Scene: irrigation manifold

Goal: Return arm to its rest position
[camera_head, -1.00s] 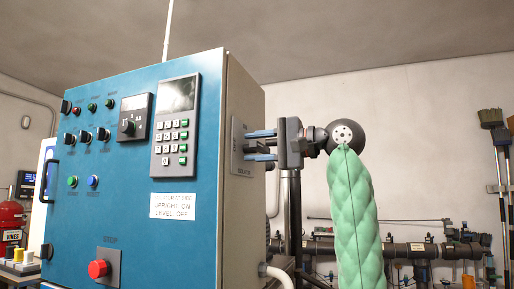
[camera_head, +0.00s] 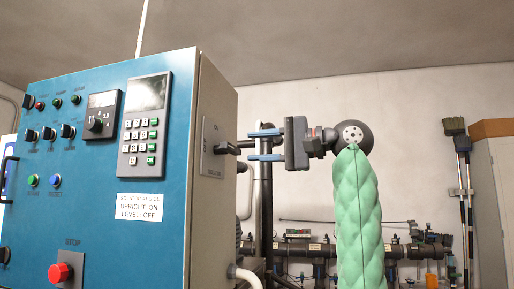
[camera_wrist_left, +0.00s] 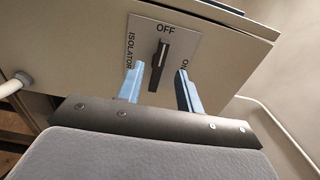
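My left gripper (camera_head: 251,146) is in the head view, right of the control cabinet's side, with its two blue fingers pointing left at the isolator switch. It is open. The isolator plate (camera_head: 213,150) is on the cabinet's side wall, and its dark handle (camera_head: 229,147) sticks out toward the fingertips. In the left wrist view the handle (camera_wrist_left: 159,66) stands between the two blue fingers (camera_wrist_left: 156,86), with a gap on each side, and lines up with the OFF label; ON is at the right. My right gripper is in neither view.
The blue-fronted cabinet (camera_head: 95,225) fills the left, with a red stop button (camera_head: 60,273), keypad and notice. A white pipe (camera_head: 246,274) leaves its side low down. Pipework (camera_head: 400,251) runs along the back wall. Brooms (camera_head: 462,190) and a cupboard (camera_head: 497,190) stand at the right.

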